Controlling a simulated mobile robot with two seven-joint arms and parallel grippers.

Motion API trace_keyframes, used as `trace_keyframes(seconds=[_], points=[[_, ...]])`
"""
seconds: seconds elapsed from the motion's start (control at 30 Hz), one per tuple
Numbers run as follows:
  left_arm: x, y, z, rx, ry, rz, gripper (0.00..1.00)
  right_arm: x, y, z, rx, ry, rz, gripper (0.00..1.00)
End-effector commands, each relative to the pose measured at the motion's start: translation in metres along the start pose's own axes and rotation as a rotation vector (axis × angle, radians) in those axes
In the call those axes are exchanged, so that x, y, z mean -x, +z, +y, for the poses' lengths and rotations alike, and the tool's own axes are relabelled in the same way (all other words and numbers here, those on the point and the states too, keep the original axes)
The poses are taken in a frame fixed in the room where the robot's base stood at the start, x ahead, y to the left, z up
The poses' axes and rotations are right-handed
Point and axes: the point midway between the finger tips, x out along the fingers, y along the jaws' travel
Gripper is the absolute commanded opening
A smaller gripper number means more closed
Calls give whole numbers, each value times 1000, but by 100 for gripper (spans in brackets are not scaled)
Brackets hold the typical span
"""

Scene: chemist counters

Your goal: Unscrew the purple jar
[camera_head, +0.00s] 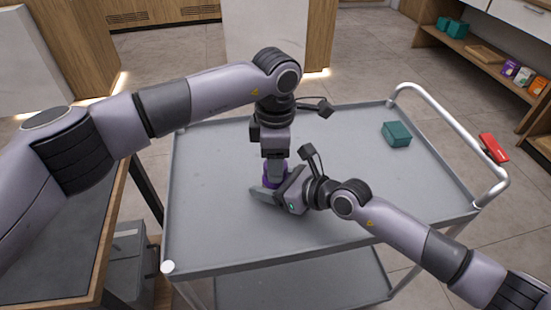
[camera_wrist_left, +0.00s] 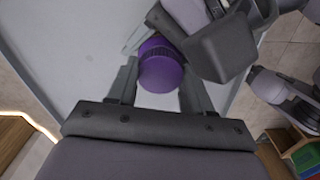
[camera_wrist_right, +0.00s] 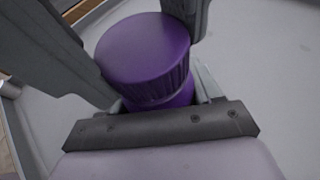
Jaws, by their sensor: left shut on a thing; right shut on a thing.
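The purple jar (camera_head: 273,181) stands upright on the grey cart top (camera_head: 215,190), partly hidden by both grippers. My left gripper (camera_head: 276,170) comes down from above, shut on the jar's ribbed lid (camera_wrist_right: 145,50). The round lid top also shows between its fingers in the left wrist view (camera_wrist_left: 160,74). My right gripper (camera_head: 268,192) comes in low from the right, shut on the jar body (camera_wrist_right: 170,97) below the lid. The lid sits on the body; I cannot tell how loose it is.
A teal box (camera_head: 397,134) lies at the cart's back right. The cart top around the jar is otherwise clear.

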Motion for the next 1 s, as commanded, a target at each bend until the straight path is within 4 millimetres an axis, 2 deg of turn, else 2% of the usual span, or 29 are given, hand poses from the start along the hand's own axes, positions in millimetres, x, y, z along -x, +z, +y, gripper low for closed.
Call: trace_keyframes(seconds=[0.2,0.57,0.6,0.63,0.67,1.0], points=[[1,0,0,197,1,-1,14,0,0,0,0,0,0,0],[1,0,0,222,0,-1,14,0,0,0,0,0,0,0],[1,0,0,221,1,-1,63,0,0,0,0,0,0,0],[1,0,0,221,0,-1,73,0,0,0,0,0,0,0],[1,0,0,221,0,-1,76,0,0,0,0,0,0,0],[3,1,-1,218,-1,-1,76,0,0,0,-1,0,0,0]])
